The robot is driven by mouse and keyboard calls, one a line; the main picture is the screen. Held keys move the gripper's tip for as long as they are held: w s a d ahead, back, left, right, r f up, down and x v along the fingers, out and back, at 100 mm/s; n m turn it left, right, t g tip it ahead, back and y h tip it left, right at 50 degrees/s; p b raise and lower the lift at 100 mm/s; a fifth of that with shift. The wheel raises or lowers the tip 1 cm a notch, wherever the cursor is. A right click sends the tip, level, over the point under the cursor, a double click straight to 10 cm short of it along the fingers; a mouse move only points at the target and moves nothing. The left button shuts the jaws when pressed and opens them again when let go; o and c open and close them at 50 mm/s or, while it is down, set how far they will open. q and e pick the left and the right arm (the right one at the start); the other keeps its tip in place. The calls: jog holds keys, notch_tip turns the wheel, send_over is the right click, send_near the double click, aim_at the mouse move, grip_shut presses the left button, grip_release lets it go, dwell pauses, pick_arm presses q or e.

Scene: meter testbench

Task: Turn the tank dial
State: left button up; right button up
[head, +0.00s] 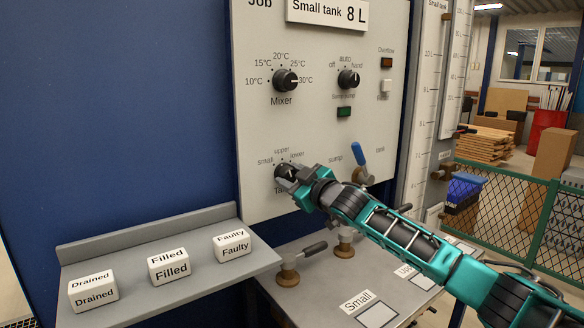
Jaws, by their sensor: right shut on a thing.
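The tank dial (286,172) is a dark round knob low on the left of the pale panel (330,120), with the labels small, upper and lower around it. My right gripper (294,181) reaches in from the lower right and is shut on the tank dial. The fingers hide part of the dial and of its label, and I cannot tell exactly where its pointer stands. My left gripper is not in the head view.
Above are the mixer dial (286,79) and the pump dial (349,79). A blue-handled lever (359,155) is right of my gripper. A grey shelf (200,283) holds three labelled white blocks. Valves with dark handles (313,249) stand below my arm.

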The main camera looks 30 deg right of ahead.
jog(key=n+p, duration=0.2)
jog(key=n, duration=0.1)
jog(key=shift+r, duration=0.1)
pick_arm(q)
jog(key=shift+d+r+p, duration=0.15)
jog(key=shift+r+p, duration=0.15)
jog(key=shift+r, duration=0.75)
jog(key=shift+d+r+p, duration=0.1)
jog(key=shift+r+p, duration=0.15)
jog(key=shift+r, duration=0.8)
pick_arm(e)
jog(key=shift+n, duration=0.9)
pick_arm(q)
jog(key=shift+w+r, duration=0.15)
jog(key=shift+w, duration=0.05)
pick_arm(e)
jog(key=o, duration=1.1)
jog(key=shift+c, duration=0.2)
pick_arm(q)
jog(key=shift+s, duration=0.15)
